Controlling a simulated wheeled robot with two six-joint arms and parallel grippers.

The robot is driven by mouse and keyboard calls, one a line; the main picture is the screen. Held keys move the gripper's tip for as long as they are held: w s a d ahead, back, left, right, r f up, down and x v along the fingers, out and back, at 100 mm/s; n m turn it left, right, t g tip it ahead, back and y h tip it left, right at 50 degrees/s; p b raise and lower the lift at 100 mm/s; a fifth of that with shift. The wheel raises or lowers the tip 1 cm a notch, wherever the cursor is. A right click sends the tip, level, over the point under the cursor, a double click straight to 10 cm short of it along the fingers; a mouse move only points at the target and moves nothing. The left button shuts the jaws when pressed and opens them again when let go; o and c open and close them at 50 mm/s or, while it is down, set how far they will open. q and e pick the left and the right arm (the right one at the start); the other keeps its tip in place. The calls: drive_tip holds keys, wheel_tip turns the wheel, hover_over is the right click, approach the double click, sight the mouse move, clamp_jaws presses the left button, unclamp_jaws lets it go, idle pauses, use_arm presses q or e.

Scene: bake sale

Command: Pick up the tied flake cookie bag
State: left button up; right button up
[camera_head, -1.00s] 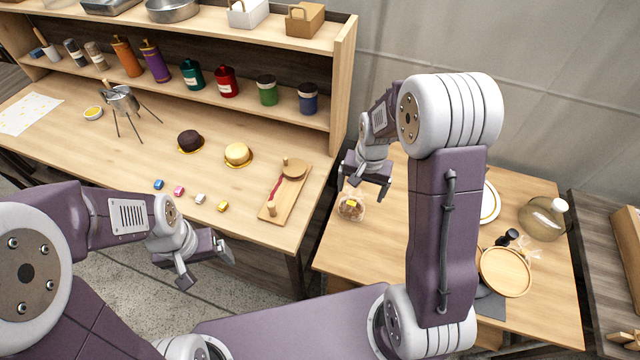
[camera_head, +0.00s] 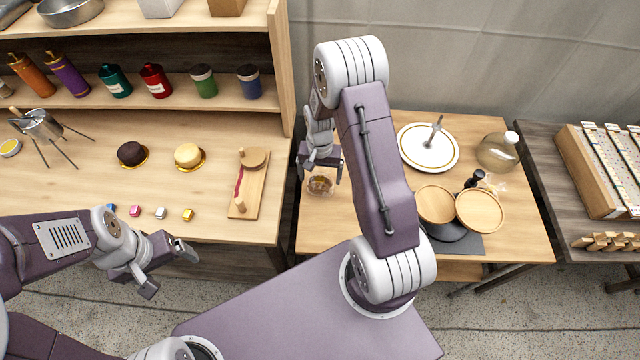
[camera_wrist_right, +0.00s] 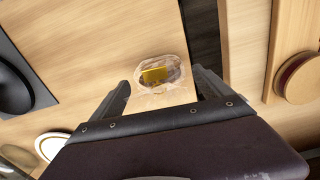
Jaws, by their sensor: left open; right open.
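The flake cookie bag (camera_head: 320,185) is a clear bag with brown contents on the left part of the right-hand table (camera_head: 370,222). In the right wrist view the bag (camera_wrist_right: 160,73) shows a gold label and lies just beyond and between the fingertips. My right gripper (camera_head: 320,176) is open and empty above the bag, its fingers pointing down; it also shows in the right wrist view (camera_wrist_right: 165,88). I cannot tell whether the fingers touch the bag. My left gripper (camera_head: 170,267) is open and empty, in front of the left bench's front edge.
The left bench (camera_head: 75,195) carries a wooden board (camera_head: 250,185), two small cakes and several small coloured blocks. On the right table stand a white plate stand (camera_head: 428,148), round wooden trays (camera_head: 480,211) and a glass jug (camera_head: 497,152). A gap separates the bench and table.

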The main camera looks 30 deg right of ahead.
sight(320, 183)
wheel_tip(320, 183, down, 4)
drive_tip(key=shift+s+f, duration=0.15)
drive_tip(key=shift+f, duration=0.15)
drive_tip(key=c, duration=1)
drive_tip(key=r, duration=0.2)
drive_tip(key=d+r, duration=0.1)
drive_tip(key=r, duration=0.1)
drive_tip(key=shift+s+r, duration=0.1)
drive_tip(key=shift+r, duration=0.3)
drive_tip(key=s+d+r, duration=0.5)
drive_tip(key=d+r, duration=0.1)
drive_tip(key=d, duration=0.3)
drive_tip(key=shift+d+r, duration=0.15)
drive_tip(key=shift+d, duration=0.1)
